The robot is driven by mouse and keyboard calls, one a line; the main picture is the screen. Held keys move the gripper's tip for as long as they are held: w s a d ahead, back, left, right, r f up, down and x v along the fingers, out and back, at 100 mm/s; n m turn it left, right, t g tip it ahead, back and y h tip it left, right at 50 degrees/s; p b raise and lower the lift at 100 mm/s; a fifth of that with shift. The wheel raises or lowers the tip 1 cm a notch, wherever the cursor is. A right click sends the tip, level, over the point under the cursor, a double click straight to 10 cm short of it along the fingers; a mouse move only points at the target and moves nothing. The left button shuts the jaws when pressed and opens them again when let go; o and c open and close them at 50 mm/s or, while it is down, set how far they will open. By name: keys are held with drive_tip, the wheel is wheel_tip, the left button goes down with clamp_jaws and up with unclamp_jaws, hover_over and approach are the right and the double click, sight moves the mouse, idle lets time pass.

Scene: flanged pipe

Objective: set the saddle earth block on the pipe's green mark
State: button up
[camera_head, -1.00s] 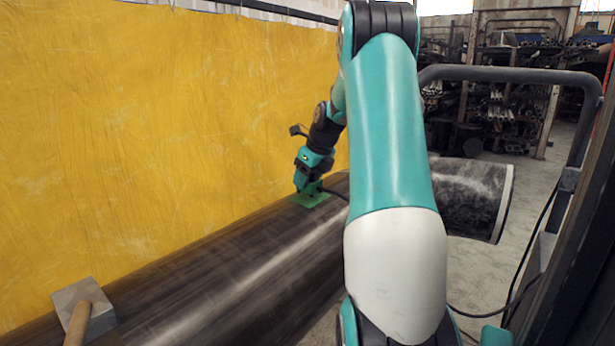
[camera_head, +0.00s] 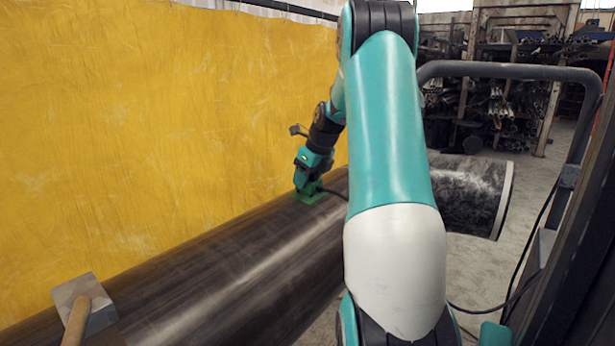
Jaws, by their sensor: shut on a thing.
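The green mark (camera_head: 307,198) is a small bright patch on top of the large dark pipe (camera_head: 240,262), in the middle of the view. My gripper (camera_head: 307,187) points down at the mark and is shut on the saddle earth block (camera_head: 315,188). The block is small and mostly hidden by the gripper and blends with the green. A dark cable runs from it to the right. The block is at or just above the mark; I cannot tell whether it touches the pipe or sits level on it.
A grey block-headed tool with a wooden handle (camera_head: 76,318) rests on the near left of the pipe. A yellow curtain (camera_head: 160,140) hangs close behind the pipe. A grey tube rail (camera_head: 510,75) stands at right, with racks of pipes (camera_head: 500,100) behind.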

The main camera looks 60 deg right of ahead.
drive_tip(key=o, duration=1)
drive_tip(key=shift+f, duration=0.1)
drive_tip(key=w+p+v, duration=0.1)
drive_tip(key=p+v, duration=0.3)
drive_tip(key=v, duration=0.4)
drive_tip(key=w+p+v, duration=0.1)
drive_tip(key=p+v, duration=0.3)
drive_tip(key=v, duration=0.5)
drive_tip(key=w+r+p+v, duration=0.1)
drive_tip(key=p+v, duration=0.3)
drive_tip(key=v, duration=0.5)
drive_tip(key=shift+d+r+p, duration=0.1)
drive_tip(key=shift+p, duration=0.3)
